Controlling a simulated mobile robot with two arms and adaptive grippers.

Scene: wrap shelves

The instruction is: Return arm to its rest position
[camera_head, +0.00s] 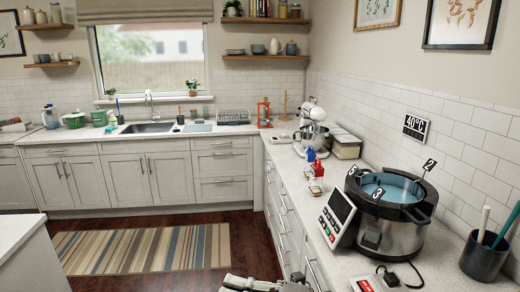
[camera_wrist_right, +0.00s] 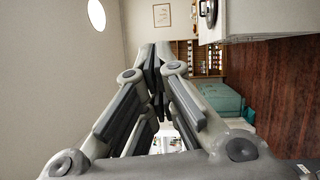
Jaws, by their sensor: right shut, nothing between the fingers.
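My right gripper (camera_wrist_right: 157,72) fills the middle of the right wrist view. Its two grey fingers with dark pads come together at the tips, and nothing is held between them. In the head view, a small grey piece of my arm shows at the bottom edge, in front of the counter; its fingers cannot be made out there. My left gripper is in neither view.
The right counter holds a large round pot (camera_head: 385,225) with number tags, a control panel (camera_head: 337,218), a stand mixer (camera_head: 312,125) and a dark utensil cup (camera_head: 484,258). A striped rug (camera_head: 143,248) lies on the open floor. The wrist view shows a teal box (camera_wrist_right: 226,100).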

